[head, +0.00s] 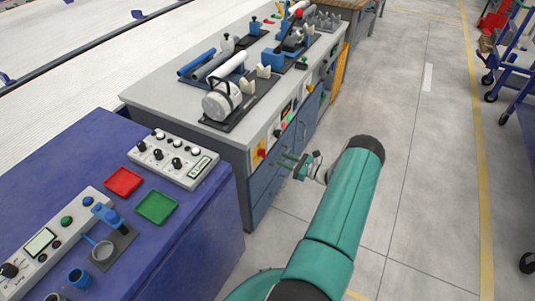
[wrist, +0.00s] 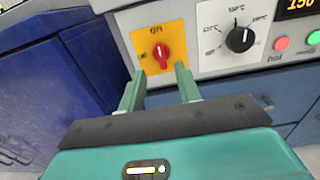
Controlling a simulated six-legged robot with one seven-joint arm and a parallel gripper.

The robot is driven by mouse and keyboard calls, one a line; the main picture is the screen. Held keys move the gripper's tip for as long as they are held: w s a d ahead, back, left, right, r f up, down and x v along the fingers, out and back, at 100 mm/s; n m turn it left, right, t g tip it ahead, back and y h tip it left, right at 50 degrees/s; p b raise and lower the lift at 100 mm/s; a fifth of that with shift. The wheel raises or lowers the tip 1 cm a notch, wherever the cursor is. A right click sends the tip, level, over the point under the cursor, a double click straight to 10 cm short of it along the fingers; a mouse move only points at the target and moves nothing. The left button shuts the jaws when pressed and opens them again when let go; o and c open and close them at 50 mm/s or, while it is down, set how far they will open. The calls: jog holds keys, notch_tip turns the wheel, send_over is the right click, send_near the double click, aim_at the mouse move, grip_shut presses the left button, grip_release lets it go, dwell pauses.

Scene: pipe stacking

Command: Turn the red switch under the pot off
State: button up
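The red switch (wrist: 161,54) is a rotary knob on a yellow plate on the cabinet's front panel. Its grip stands about upright, below a dark label that seems to read ON. It also shows in the head view (head: 262,152), below a white cylindrical pot (head: 217,104) on the grey bench top. My gripper (wrist: 160,84) is open, its two green fingers apart and empty. The fingertips point at the panel, just below the switch and to either side of it; contact cannot be told. In the head view my gripper (head: 287,161) is right of the switch.
Right of the switch are a black dial (wrist: 240,39), a red button (wrist: 281,44) and a lit display (wrist: 298,4). A blue bench (head: 215,235) stands close on the left. Blue drawers (head: 262,185) lie below the panel.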

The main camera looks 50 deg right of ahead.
aim_at(263, 153)
jog(key=x, duration=0.8)
jog(key=shift+w, duration=0.3)
jog(key=shift+a, duration=0.15)
jog(key=shift+c, duration=0.2)
jog(key=c, duration=0.6)
